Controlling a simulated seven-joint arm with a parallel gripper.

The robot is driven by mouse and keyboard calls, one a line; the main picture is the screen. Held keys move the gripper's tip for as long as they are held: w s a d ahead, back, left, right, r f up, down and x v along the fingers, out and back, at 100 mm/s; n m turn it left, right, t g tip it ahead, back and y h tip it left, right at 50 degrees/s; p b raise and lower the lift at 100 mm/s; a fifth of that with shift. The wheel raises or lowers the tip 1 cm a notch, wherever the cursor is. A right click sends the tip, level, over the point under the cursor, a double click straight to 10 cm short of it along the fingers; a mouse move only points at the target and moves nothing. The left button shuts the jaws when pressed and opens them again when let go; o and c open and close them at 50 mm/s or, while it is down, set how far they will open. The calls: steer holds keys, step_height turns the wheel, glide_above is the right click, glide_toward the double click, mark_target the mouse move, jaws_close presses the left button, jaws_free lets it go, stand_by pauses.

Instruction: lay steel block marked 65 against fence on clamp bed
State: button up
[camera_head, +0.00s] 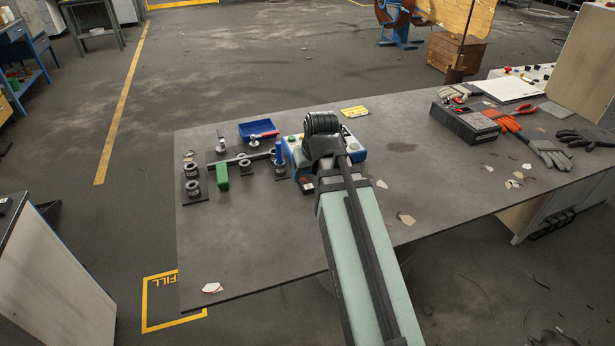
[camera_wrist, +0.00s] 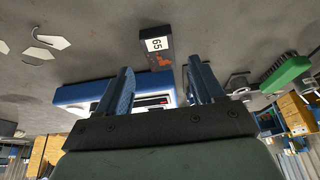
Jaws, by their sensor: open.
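The steel block marked 65 (camera_wrist: 160,62) is a dark block with a white label and orange marks, lying on the table. In the head view the block (camera_head: 307,186) shows in part, just left of my forearm. My gripper (camera_wrist: 163,84) is open in the wrist view, its two blue fingers apart with nothing held. The block appears between and beyond the fingertips; the exact gap cannot be told. In the head view my wrist hides the fingers. Grey metal fixtures (camera_head: 240,158) stand on the table to the left; which part is the clamp bed or fence is unclear.
A blue-and-white device (camera_head: 357,152) stands beside my wrist. A green brush (camera_head: 222,175), a blue tray (camera_head: 257,128) and dark rings (camera_head: 192,188) are to the left. Pale scraps (camera_head: 405,219) lie to the right. The table's front left is mostly clear.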

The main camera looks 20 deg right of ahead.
steer(key=v, duration=0.7)
steer(key=shift+o, duration=0.4)
steer(key=shift+s+r, duration=0.15)
steer(key=shift+r, duration=0.2)
step_height(320, 180, up, 2)
steer(key=g, duration=0.1)
glide_above(306, 182)
steer(key=shift+f+g, duration=0.55)
steer(key=shift+f, duration=2.85)
steer(key=shift+f+g, duration=0.55)
steer(key=shift+f, duration=2.8)
steer(key=shift+c, duration=0.4)
